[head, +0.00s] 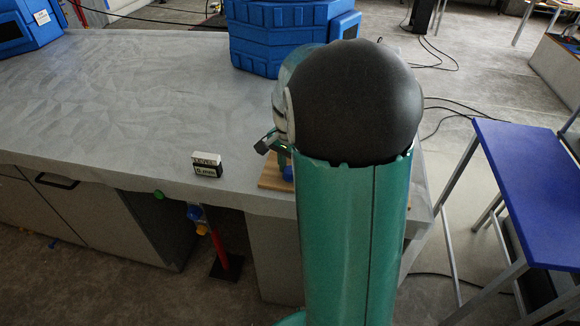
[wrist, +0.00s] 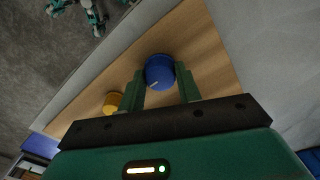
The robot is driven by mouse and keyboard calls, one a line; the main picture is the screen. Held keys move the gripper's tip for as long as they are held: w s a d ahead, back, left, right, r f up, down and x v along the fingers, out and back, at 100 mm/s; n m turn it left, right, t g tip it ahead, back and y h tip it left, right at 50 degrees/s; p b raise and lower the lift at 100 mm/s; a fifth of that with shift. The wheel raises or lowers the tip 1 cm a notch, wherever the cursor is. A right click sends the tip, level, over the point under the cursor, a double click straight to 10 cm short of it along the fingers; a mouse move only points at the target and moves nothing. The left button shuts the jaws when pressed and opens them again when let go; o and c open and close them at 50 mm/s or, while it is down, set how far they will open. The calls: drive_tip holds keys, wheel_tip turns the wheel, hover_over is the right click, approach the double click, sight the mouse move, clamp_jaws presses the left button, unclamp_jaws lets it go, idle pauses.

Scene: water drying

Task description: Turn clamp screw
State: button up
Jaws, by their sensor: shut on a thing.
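A blue round knob (wrist: 160,72) with a pale mark on its face sits over a wooden board (wrist: 205,55) in the wrist view. The fingers of my gripper (wrist: 161,84) are on either side of the knob, shut on it. A yellow knob (wrist: 112,102) is to the left of the fingers, partly hidden by my gripper.
A grey covered table (head: 110,110) is mostly clear to the left. A small black-and-white display block (head: 207,165) stands near its front edge. A blue case (head: 265,40) is behind my arm. A blue-topped table (head: 525,160) stands to the right, across a gap.

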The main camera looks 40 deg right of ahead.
sight(290, 170)
drive_tip(key=shift+r, duration=0.15)
drive_tip(key=o, duration=1)
drive_tip(key=shift+c, duration=0.2)
wheel_tip(290, 170, up, 14)
idle(0.4)
drive_tip(key=s+a+n+t, duration=0.2)
drive_tip(key=s+a+n, duration=0.5)
drive_tip(key=a, duration=0.3)
drive_tip(key=s+a+n+t, duration=0.3)
drive_tip(key=s+a+n, duration=0.4)
drive_tip(key=a, duration=0.4)
drive_tip(key=shift+s+f+n+t, duration=0.25)
drive_tip(key=shift+f+n+t, duration=0.05)
drive_tip(key=shift+f, duration=0.05)
